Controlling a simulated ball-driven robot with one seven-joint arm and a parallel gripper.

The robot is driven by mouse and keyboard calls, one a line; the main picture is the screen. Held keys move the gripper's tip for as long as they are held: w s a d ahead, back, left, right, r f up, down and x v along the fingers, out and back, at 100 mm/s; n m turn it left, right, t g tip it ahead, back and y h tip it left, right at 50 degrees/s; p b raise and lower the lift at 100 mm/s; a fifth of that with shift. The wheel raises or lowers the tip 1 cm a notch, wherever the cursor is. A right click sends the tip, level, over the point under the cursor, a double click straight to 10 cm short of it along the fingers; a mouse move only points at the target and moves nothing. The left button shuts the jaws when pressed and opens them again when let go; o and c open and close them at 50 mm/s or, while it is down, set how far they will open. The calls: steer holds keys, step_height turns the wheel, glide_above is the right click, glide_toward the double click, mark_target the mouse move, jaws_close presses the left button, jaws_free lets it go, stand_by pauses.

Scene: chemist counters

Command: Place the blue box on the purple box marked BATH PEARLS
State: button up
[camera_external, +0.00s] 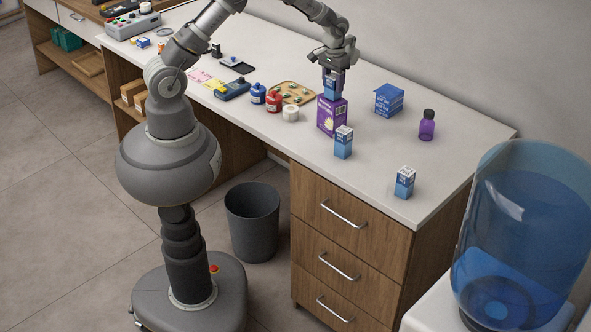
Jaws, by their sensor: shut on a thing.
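The purple box (332,117) stands upright on the white counter; its small print cannot be read here. My gripper (333,77) points down over it, shut on a small blue box (331,90). The held blue box is upright, directly above the purple box's top. Its lower end appears to meet that top, but I cannot tell whether it touches or hovers slightly. The fingers hide the upper part of the held box.
Two more small blue boxes (343,143) (405,183) stand in front and right. A larger blue box (389,101) and purple bottle (427,125) stand right. A white jar (290,113), red jar (273,102) and tray (303,98) are left. The counter's right end is mostly clear.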

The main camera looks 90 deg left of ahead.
steer(key=shift+f, duration=0.15)
steer(key=o, duration=1.2)
steer(key=shift+c, duration=0.2)
step_height(320, 180, up, 12)
steer(key=shift+r+p, duration=0.15)
steer(key=shift+p, duration=1.1)
steer(key=shift+r, duration=0.1)
